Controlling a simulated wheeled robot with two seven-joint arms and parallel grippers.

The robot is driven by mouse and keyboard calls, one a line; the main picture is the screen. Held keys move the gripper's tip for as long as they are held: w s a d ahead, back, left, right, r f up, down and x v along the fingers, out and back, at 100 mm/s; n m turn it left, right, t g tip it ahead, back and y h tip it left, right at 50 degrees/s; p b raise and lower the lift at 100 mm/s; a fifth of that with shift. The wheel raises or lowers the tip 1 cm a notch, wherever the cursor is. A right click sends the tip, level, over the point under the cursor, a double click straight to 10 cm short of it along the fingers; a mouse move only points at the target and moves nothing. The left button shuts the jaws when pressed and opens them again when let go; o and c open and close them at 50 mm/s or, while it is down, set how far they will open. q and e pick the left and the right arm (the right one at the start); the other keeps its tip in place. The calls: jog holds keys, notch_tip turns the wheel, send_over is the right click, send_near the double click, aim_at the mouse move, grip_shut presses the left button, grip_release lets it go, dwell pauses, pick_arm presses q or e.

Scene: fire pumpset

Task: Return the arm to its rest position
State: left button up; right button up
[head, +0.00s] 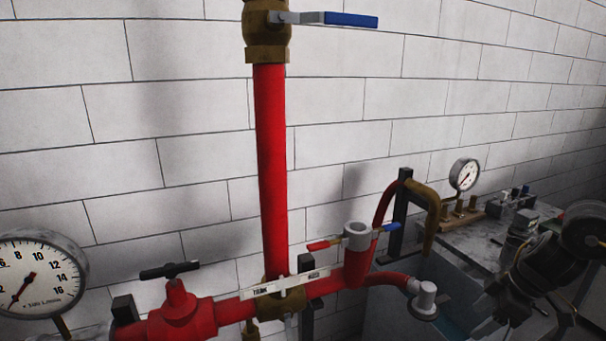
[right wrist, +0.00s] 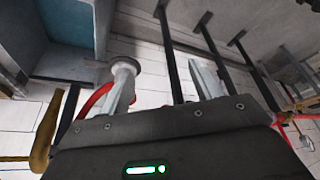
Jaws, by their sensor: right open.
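My right gripper (head: 492,318) is at the lower right of the head view, in front of the grey bench. In the right wrist view, its two pale fingers (right wrist: 165,85) are spread apart with nothing held between them. The rest of my right arm runs to the right edge of the head view. The fingers are small and dark in the head view, and their tips are hard to make out. My left gripper is in neither view.
A red pipe (head: 271,170) with a blue-handled brass valve (head: 267,30) stands by the white brick wall. A white-capped outlet (head: 424,297) is left of my right gripper. A large gauge (head: 38,280) is at lower left. The bench (head: 475,240) holds a small gauge (head: 464,174) and fittings.

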jog(key=s+a+f+n+t+y, duration=0.1)
jog(key=a+f+t+y, duration=0.15)
jog(key=a+f, duration=0.75)
jog(key=a+f+n+t+y, duration=0.1)
jog(key=a+t, duration=0.3)
jog(key=a, duration=1.4)
jog(key=s+d+f+m+g+h, duration=0.2)
jog(key=s+d+f+m, duration=0.15)
jog(key=s, duration=0.45)
jog(key=s+d+f+m+g+h, duration=0.25)
jog(key=s+d+f, duration=0.2)
jog(key=s, duration=0.35)
jog(key=s+d+f+m+g+h, duration=0.1)
jog(key=s+d+f+m+h, duration=0.2)
jog(key=s, duration=0.5)
notch_tip(320, 180, down, 27)
jog(key=s+m+g, duration=0.1)
jog(key=s+g, duration=0.1)
jog(key=s+d+f, duration=0.2)
jog(key=s+f, duration=1.4)
jog(key=shift+d+g+y, duration=0.25)
jog(key=shift+g+y, duration=0.05)
jog(key=shift+g, duration=0.1)
